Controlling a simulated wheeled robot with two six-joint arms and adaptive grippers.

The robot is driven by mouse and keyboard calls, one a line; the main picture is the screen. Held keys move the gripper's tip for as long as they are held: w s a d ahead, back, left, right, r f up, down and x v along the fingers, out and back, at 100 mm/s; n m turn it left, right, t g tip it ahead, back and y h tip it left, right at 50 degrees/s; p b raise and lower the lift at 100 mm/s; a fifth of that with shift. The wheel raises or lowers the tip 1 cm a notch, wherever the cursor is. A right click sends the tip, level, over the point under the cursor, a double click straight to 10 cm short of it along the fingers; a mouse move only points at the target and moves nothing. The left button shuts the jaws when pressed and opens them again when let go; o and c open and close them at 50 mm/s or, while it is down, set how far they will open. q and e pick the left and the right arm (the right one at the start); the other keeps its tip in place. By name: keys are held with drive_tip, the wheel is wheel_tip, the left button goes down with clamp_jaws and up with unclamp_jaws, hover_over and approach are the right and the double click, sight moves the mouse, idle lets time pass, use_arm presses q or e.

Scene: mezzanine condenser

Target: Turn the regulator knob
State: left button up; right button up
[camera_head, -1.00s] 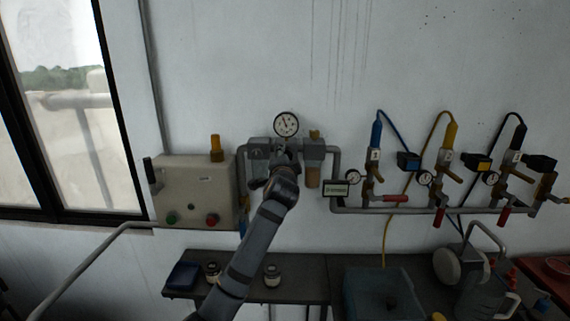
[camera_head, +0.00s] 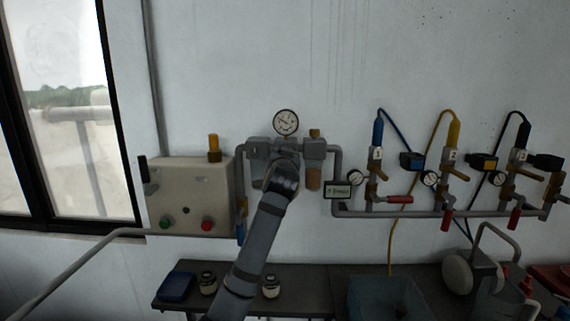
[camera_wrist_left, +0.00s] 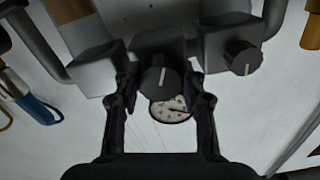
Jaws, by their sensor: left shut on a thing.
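The grey regulator assembly (camera_head: 314,150) is fixed to the wall, with a round white gauge (camera_head: 286,122) above it. My left gripper (camera_wrist_left: 160,80) is shut on the regulator knob (camera_wrist_left: 160,76), a black knob with a white pointer line. In the head view my left gripper (camera_head: 284,168) covers the knob. The gauge (camera_wrist_left: 171,109) also shows just below the knob in the left wrist view. A second black knob (camera_wrist_left: 243,57) sits on the block beside it, clear of the fingers. My right gripper is not in view.
A beige control box (camera_head: 188,195) with a green and a red button is to the left. Valves with gauges and red handles (camera_head: 400,199) line a pipe to the right. A dark shelf (camera_head: 310,280) with small jars runs below.

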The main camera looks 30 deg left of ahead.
use_arm(q)
drive_tip(key=shift+w+f+n+b, duration=0.1)
drive_tip(key=shift+f+n+b, duration=0.2)
drive_tip(key=shift+n+b, duration=0.7)
drive_tip(key=shift+n, duration=0.4)
drive_tip(key=o, duration=1.1)
drive_tip(key=shift+r, duration=0.15)
drive_tip(key=shift+d, duration=0.1)
drive_tip(key=v, duration=1.2)
